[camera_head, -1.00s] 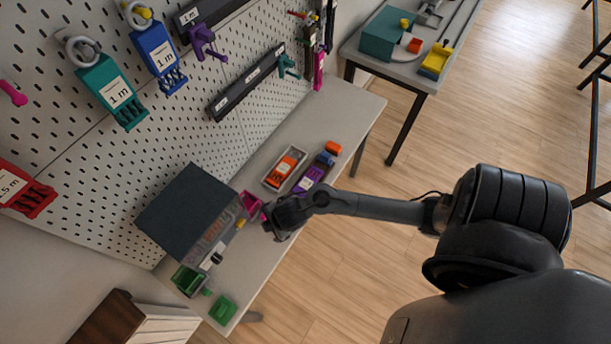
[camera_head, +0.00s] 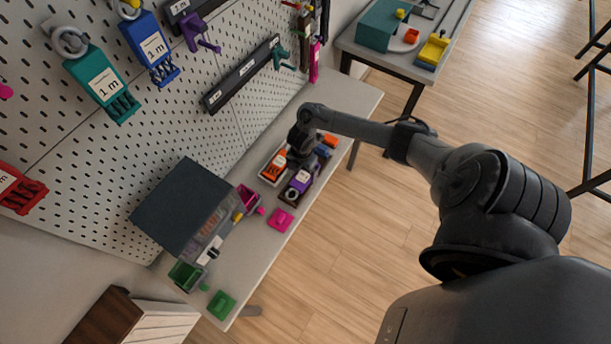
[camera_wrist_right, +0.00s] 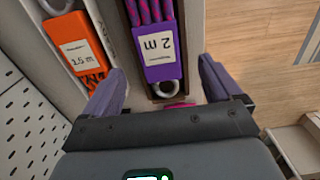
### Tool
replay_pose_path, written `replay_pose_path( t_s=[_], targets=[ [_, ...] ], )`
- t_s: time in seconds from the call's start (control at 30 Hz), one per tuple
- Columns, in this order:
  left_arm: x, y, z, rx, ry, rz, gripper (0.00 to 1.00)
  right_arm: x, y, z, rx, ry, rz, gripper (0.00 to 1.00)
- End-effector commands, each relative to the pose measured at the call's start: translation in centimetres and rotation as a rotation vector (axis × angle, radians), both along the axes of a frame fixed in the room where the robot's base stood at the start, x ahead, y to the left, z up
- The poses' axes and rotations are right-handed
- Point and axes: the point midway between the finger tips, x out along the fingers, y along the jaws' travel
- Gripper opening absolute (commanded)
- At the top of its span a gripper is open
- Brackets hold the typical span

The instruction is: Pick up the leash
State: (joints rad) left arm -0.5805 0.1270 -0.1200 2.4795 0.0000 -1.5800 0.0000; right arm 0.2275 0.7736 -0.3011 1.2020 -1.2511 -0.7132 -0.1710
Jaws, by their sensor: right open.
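A purple leash with a "2 m" label (camera_head: 301,178) lies in a narrow dark tray on the bench. In the right wrist view its purple label block (camera_wrist_right: 159,52) and grey ring lie just ahead of the fingers, with pink-and-purple cord beyond. An orange "1.5 m" leash (camera_head: 274,165) lies in a pale tray beside it, and also shows in the right wrist view (camera_wrist_right: 80,48). My right gripper (camera_wrist_right: 160,88) is open and empty, its fingers spread to either side of the purple leash's ring end. Their height above it is unclear. My left gripper is out of view.
A pegboard (camera_head: 90,170) with hanging leashes stands along the bench's left side. A dark-topped box (camera_head: 185,205), a pink lid (camera_head: 281,219) and a green bin (camera_head: 184,276) sit nearer. A side table (camera_head: 365,62) stands behind.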

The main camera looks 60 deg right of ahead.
Motion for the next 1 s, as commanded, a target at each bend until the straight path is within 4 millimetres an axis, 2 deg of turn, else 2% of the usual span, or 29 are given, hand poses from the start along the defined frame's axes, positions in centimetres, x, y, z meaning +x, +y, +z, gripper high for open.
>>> replay_pose_path(
  t_s=[0.17,0.5,0.83,1.0],
  targets=[
    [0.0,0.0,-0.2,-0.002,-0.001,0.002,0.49,0.0,0.1,-1.0,0.000,0.000,-0.001,0.92],
    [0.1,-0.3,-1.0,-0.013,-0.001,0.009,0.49,0.1,0.1,-5.0,-0.001,0.000,-0.002,0.92],
    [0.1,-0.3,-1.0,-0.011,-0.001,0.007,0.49,0.1,0.1,-5.5,-0.001,-0.001,0.000,0.92],
    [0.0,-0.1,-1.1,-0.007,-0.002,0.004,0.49,0.1,0.1,-5.5,-0.001,-0.001,0.000,0.67]
  ],
)
